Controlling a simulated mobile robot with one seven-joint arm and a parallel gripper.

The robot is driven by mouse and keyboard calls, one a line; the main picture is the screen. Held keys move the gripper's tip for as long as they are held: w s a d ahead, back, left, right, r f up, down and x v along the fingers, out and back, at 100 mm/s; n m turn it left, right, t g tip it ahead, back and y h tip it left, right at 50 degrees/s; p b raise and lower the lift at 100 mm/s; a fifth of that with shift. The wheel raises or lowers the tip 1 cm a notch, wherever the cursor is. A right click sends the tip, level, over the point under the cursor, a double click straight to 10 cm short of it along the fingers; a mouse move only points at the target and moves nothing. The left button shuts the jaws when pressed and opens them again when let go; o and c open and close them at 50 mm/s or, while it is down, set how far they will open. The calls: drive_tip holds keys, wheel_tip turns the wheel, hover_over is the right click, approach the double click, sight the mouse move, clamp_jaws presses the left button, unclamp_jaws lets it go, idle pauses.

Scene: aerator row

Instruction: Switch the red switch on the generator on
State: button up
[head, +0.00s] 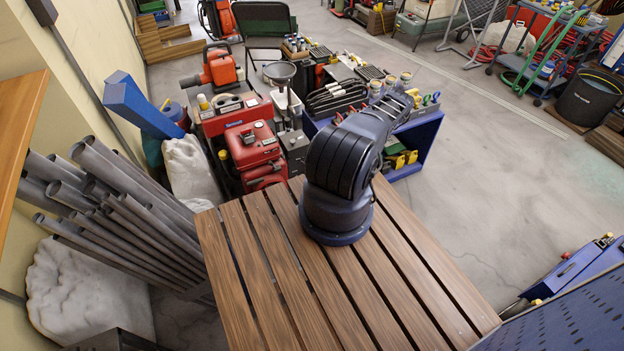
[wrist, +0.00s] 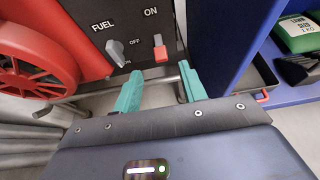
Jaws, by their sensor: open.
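The generator's dark panel (wrist: 125,40) fills the upper middle of the wrist view, with white lettering FUEL and ON. The red switch (wrist: 161,54) is on this panel below the ON label; its red end sits low, under a grey upper part. My gripper (wrist: 160,88) is open, its two teal fingers spread below the switch, with nothing between them. Whether a fingertip touches the panel I cannot tell. In the head view my arm reaches away over the table, and the gripper and switch are hidden.
A fuel knob (wrist: 115,50) with OFF lettering sits left of the switch. A red starter housing (wrist: 45,50) is further left. A blue shelf (wrist: 225,40) stands close on the right. In the head view, red machines (head: 255,145) crowd beyond the slatted table (head: 290,290); open floor (head: 480,170) lies right.

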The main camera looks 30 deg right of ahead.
drive_tip(key=x, duration=0.7)
drive_tip(key=shift+w+f, duration=0.2)
drive_tip(key=shift+w, duration=0.1)
drive_tip(key=shift+c, duration=0.4)
clamp_jaws()
drive_tip(key=shift+r, duration=0.15)
drive_tip(key=shift+w+r+g, duration=0.1)
drive_tip(key=shift+r+g, duration=0.3)
drive_tip(key=shift+g, duration=0.7)
drive_tip(key=shift+w+r+g, duration=0.1)
drive_tip(key=shift+r+g, duration=0.2)
drive_tip(key=shift+g, duration=0.55)
drive_tip(key=shift+r+g, duration=0.3)
drive_tip(key=shift+g, duration=0.55)
